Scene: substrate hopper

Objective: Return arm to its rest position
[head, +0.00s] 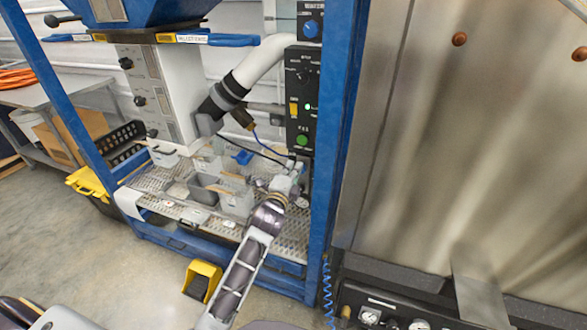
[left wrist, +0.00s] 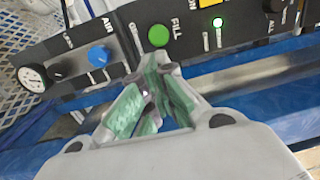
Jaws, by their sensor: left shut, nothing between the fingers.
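My left arm (head: 240,275) reaches forward from the bottom of the head view into the blue-framed hopper station. My left gripper (head: 291,178) is at the far end of it, above the perforated shelf and just below the black control panel (head: 302,95). In the left wrist view the gripper (left wrist: 158,68) is shut and empty, its green finger pads angled together. The green FILL button (left wrist: 158,36) shows just beyond the fingertips. Whether they touch the panel I cannot tell. My right gripper is not in view.
Grey bins (head: 203,189) and small items crowd the perforated shelf (head: 165,207). A blue post (head: 335,130) stands close to the right of my gripper. A steel cabinet (head: 470,140) fills the right side. A yellow pedal (head: 203,280) sits on the floor left of my arm.

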